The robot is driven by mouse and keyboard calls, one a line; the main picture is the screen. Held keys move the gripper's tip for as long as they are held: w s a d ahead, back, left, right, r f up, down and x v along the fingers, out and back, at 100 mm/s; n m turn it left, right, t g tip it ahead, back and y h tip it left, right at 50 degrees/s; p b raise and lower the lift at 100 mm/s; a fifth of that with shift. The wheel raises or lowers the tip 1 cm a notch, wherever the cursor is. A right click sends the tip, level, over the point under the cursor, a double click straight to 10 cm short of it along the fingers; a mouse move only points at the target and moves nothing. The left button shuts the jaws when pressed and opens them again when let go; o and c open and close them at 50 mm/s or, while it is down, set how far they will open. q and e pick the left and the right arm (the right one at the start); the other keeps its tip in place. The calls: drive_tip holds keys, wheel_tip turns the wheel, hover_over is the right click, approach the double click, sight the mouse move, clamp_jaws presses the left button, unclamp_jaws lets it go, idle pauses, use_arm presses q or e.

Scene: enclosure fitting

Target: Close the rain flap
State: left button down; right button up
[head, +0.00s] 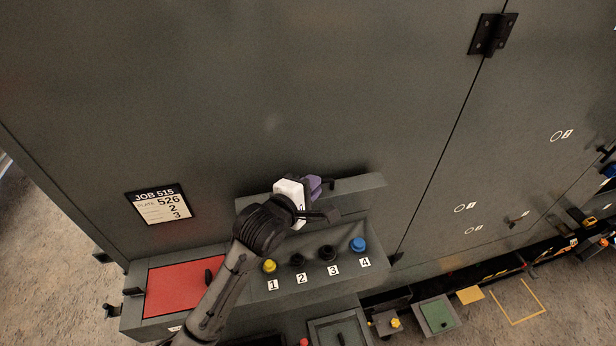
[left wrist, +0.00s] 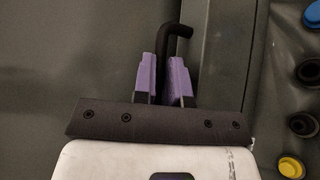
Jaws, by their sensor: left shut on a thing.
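The rain flap (head: 358,184) is a long grey panel on the cabinet front, standing raised behind a row of numbered knobs. The knobs are uncovered, so the flap is open. A black bent handle (left wrist: 178,34) rises between the purple fingers in the left wrist view. My left gripper (head: 315,187), with a white body and purple fingers, is at the middle of the flap. In the left wrist view its fingers (left wrist: 166,82) are shut on the black handle. My gripper hides part of the flap in the head view. My right gripper is not in view.
The knob ledge holds a yellow knob (head: 269,266), two black knobs and a blue knob (head: 358,244) below the flap. A red panel (head: 184,287) lies left of them. A job label (head: 161,204) is on the cabinet. Small trays sit at the lower right.

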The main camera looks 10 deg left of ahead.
use_arm(q)
drive_tip(key=s+d+f+m+t+h+b, duration=0.1)
drive_tip(key=s+d+f+m+t+b, duration=0.2)
drive_tip(key=s, duration=0.4)
drive_tip(key=shift+s+f+m+b, duration=0.3)
drive_tip(key=shift+f+b, duration=0.3)
drive_tip(key=shift+f, duration=0.15)
drive_tip(key=shift+w, duration=0.1)
drive_tip(key=c, duration=1.4)
unclamp_jaws()
drive_tip(key=shift+c, duration=0.2)
drive_tip(key=shift+r, duration=0.1)
drive_tip(key=b+v, duration=0.3)
drive_tip(key=v, duration=1.1)
drive_tip(key=shift+f+b, duration=0.25)
drive_tip(key=shift+b, duration=0.1)
